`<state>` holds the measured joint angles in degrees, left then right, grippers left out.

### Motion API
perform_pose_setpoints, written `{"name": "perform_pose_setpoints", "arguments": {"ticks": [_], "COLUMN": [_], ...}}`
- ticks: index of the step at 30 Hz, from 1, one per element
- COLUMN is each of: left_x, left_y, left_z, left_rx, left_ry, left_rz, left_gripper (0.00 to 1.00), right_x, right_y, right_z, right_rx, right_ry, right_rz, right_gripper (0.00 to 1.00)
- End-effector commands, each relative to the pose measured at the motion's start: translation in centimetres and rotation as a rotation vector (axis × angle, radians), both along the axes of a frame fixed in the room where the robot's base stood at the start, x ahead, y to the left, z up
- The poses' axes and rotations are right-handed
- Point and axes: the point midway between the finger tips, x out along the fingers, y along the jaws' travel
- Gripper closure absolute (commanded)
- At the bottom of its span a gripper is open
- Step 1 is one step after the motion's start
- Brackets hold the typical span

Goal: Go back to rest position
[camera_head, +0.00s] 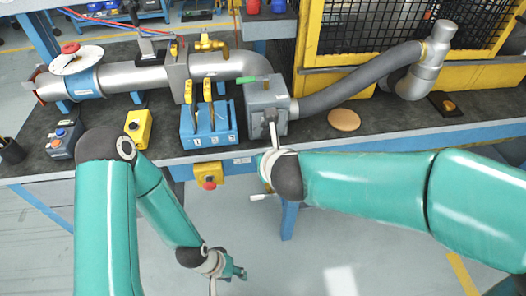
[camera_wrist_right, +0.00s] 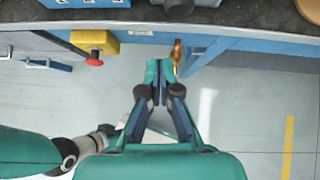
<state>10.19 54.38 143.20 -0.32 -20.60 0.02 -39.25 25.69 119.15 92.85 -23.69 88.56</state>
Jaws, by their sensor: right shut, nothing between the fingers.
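My left gripper (camera_head: 238,272) hangs low over the floor in front of the bench in the head view. It is small and seen edge-on, so I cannot tell whether its fingers are apart. My right arm (camera_head: 370,185) reaches in from the right, its wrist just off the bench's front edge. My right gripper (camera_wrist_right: 159,72) shows in the right wrist view with its fingertips together and nothing between them. It points toward the bench front, with floor below. In the head view its fingers are mostly hidden by the wrist.
A yellow box with a red button (camera_head: 208,178) is on the bench front, close to both arms. The bench (camera_head: 390,125) carries a grey blower box (camera_head: 266,100), a grey hose (camera_head: 360,80), a blue three-slot block (camera_head: 208,128) and a tan disc (camera_head: 344,120). Open floor lies in front.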

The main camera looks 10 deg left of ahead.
Motion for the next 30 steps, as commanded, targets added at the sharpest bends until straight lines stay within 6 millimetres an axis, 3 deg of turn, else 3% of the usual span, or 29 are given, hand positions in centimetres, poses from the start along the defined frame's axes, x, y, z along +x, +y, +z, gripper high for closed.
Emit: {"name": "perform_pose_setpoints", "arguments": {"ticks": [1,9,16,21,23,26,30], "left_x": [0.1,0.1,0.1,0.1,0.1,0.1,0.1], "left_y": [0.0,0.0,0.0,0.0,0.0,0.0,0.0], "left_z": [1.1,2.7,3.1,3.4,3.7,4.6,6.4], "left_rx": [0.001,0.001,0.001,0.001,0.001,0.001,0.001], "left_ry": [-0.003,-0.004,-0.003,-0.003,-0.003,-0.003,-0.004], "left_rz": [-0.001,0.0,0.0,0.0,0.0,0.0,0.0], "left_gripper": [0.6,0.6,0.6,0.6,0.6,0.6,0.6], "right_x": [-0.8,-4.4,-5.7,-5.3,-4.6,-3.1,-2.0], "right_y": [-0.2,-1.0,-1.5,-2.3,-3.4,-6.2,-12.7], "right_z": [1.9,5.4,6.5,6.5,6.0,3.7,-2.5], "right_rx": [0.004,0.004,0.002,0.001,-0.007,-0.037,-0.144], "right_ry": [-0.007,-0.005,-0.003,0.005,0.023,0.088,0.23], "right_rz": [0.001,0.008,0.006,-0.013,-0.041,-0.114,-0.206], "right_gripper": [1.0,1.0,1.0,1.0,1.0,1.0,1.0]}}
